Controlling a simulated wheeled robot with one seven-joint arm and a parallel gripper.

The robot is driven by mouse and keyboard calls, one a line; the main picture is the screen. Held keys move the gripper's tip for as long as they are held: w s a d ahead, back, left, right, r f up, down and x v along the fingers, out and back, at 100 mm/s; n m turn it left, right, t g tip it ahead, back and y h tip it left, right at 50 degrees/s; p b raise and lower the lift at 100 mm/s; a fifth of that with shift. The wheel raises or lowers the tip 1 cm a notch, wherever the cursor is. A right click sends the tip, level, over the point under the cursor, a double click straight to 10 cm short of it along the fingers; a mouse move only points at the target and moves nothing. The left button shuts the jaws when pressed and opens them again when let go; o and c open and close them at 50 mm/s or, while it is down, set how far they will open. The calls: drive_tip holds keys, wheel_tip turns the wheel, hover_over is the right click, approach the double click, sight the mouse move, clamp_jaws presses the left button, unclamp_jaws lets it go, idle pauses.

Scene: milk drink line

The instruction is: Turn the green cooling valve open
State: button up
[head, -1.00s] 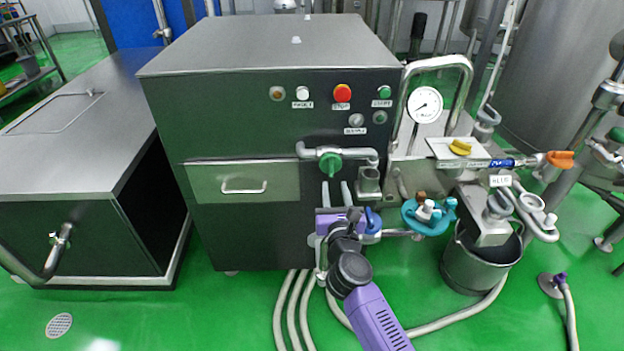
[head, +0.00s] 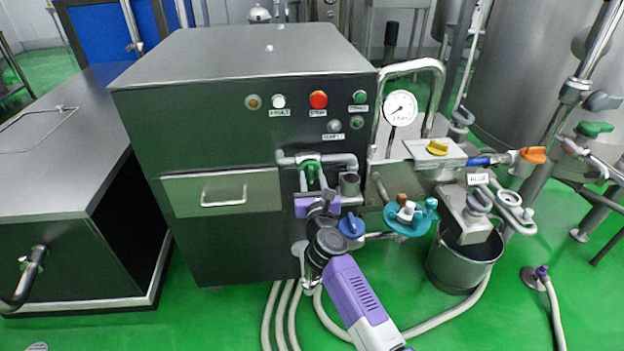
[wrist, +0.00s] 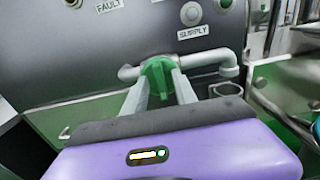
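A green valve handle (head: 309,173) sits on a grey pipe on the front of the dark machine cabinet. It also shows in the wrist view (wrist: 157,76), below the SUPPLY label. My gripper (head: 312,182) is in front of this handle, with its purple body below. Its two pale fingers (wrist: 160,84) are spread, one to each side of the green handle, with their tips at or close to it. I cannot tell whether the fingers touch it. The fingers and gripper hide part of the handle in the head view.
A blue knob (head: 351,225) and a teal round fitting (head: 410,219) are close to the right of my gripper. A second green handle (head: 594,129) is at the far right. A metal bucket (head: 452,269) and hoses (head: 291,318) are on the floor.

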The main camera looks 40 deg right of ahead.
clamp_jaws()
drive_tip(key=shift+n+p, duration=0.3)
drive_tip(key=n+p, duration=0.2)
drive_tip(key=shift+a+r+n, duration=0.1)
drive_tip(key=shift+a+n, duration=0.05)
drive_tip(key=shift+n, duration=0.25)
drive_tip(key=n+p, duration=0.2)
drive_tip(key=n, duration=0.3)
drive_tip(key=shift+w+n+p, duration=0.1)
drive_tip(key=shift+n+p, duration=0.2)
drive_tip(key=n, duration=0.1)
drive_tip(key=n+p, duration=0.1)
drive_tip(key=n, duration=0.1)
drive_tip(key=n+p, duration=0.1)
drive_tip(key=n, duration=0.1)
drive_tip(key=shift+a+f, duration=0.15)
drive_tip(key=shift+f, duration=0.1)
drive_tip(key=shift+f+n+p, duration=0.2)
drive_tip(key=shift+n+p, duration=0.45)
drive_tip(key=shift+n, duration=1.25)
unclamp_jaws()
